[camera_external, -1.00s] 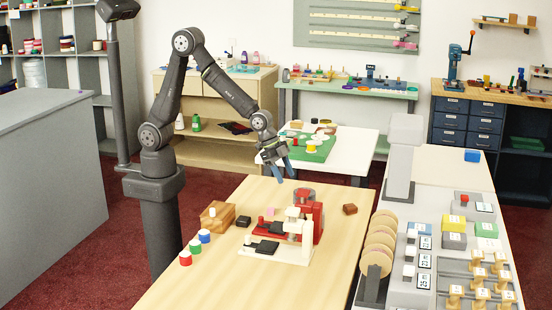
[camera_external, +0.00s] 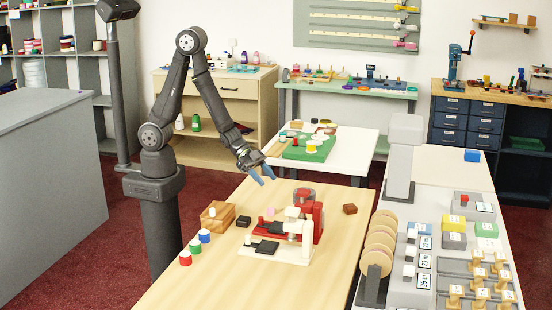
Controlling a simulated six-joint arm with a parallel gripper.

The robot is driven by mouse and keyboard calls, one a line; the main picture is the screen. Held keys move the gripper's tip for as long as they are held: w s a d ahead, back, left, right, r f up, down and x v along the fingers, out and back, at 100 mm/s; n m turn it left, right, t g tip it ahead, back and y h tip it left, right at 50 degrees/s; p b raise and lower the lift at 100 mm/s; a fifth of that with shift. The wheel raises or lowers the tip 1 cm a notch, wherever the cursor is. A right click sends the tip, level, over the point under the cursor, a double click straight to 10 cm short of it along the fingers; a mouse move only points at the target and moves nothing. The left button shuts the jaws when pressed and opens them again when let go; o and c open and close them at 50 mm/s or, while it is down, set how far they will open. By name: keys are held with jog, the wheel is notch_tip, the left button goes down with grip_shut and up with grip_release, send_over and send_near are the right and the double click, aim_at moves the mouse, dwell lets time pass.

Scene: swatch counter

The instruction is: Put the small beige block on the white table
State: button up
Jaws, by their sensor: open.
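A small pinkish block (camera_external: 270,211) lies on the wooden table (camera_external: 200,275), between a black block and the red and white press. It is the nearest match I see to the small beige block, but its exact colour is hard to tell. The white table (camera_external: 345,162) stands behind the wooden table and bears a green board. My gripper (camera_external: 264,179) points down with blue fingertips, open and empty. It hangs above the back part of the wooden table, apart from the block, which appears below it in the picture.
The red and white press (camera_external: 305,215) stands right of the block. A wooden box (camera_external: 217,215), a black block (camera_external: 244,221) and several coloured spools lie to the left. A brown block (camera_external: 350,209) is at the right. The green board (camera_external: 308,150) takes up part of the white table.

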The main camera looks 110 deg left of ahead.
jog(key=x, duration=1.4)
jog(key=shift+w+f, duration=0.25)
jog(key=shift+w, duration=0.1)
jog(key=c, duration=0.8)
jog(key=shift+r, duration=0.75)
jog(key=r, duration=0.2)
jog(key=d+r, duration=0.1)
jog(key=shift+s+r, duration=0.2)
jog(key=shift+s, duration=0.15)
jog(key=s+d+r, duration=0.6)
jog(key=s+d, duration=0.1)
jog(key=d, duration=0.1)
jog(key=n+y, duration=0.4)
send_over(277, 209)
jog(key=shift+t, duration=0.4)
notch_tip(277, 209, down, 7)
jog(key=shift+f, duration=0.1)
